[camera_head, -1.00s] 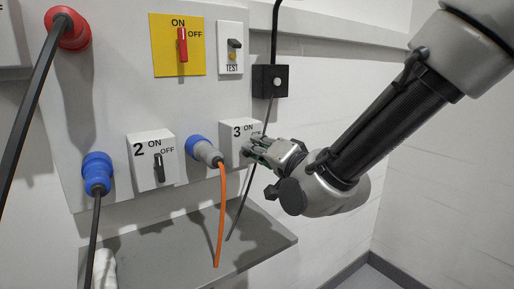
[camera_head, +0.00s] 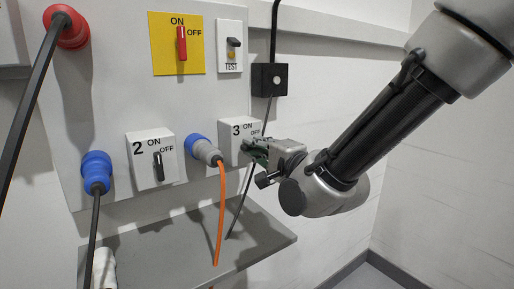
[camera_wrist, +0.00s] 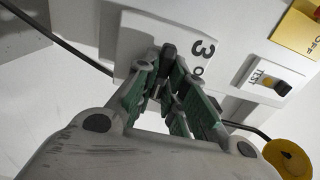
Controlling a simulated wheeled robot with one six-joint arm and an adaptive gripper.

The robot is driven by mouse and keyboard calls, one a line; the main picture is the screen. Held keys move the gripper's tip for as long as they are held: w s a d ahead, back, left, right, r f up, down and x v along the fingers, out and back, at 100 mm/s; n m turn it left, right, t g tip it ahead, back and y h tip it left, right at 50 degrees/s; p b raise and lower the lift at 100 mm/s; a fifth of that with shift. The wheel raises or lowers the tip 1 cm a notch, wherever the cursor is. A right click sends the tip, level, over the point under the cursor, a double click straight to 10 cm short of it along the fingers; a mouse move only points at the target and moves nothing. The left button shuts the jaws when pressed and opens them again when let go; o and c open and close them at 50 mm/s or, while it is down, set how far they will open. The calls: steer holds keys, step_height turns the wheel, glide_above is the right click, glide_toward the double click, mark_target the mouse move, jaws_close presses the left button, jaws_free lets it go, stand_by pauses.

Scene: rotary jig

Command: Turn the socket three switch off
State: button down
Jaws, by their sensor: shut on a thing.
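The socket three box (camera_head: 232,134) is white, marked 3, ON and OFF, at the lower right of the grey panel. It also shows in the wrist view (camera_wrist: 137,28), tilted. My gripper (camera_head: 256,152) reaches it from the right. In the wrist view its green-padded fingers (camera_wrist: 168,78) are shut on the dark switch handle (camera_wrist: 168,52) of socket three. The fingers hide most of the handle in the head view, so its exact angle is hard to tell.
A blue-grey plug (camera_head: 207,152) with an orange cable (camera_head: 221,210) sits just left of box three. The socket two box (camera_head: 152,158) is further left. A black box (camera_head: 270,80) with a cable is above. A grey shelf (camera_head: 185,245) lies below.

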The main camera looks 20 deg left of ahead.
stand_by(0.4)
steer(key=c, duration=1.5)
jaws_free()
steer(key=v, duration=0.7)
steer(key=shift+s+d, duration=0.15)
steer(key=shift+s, duration=0.05)
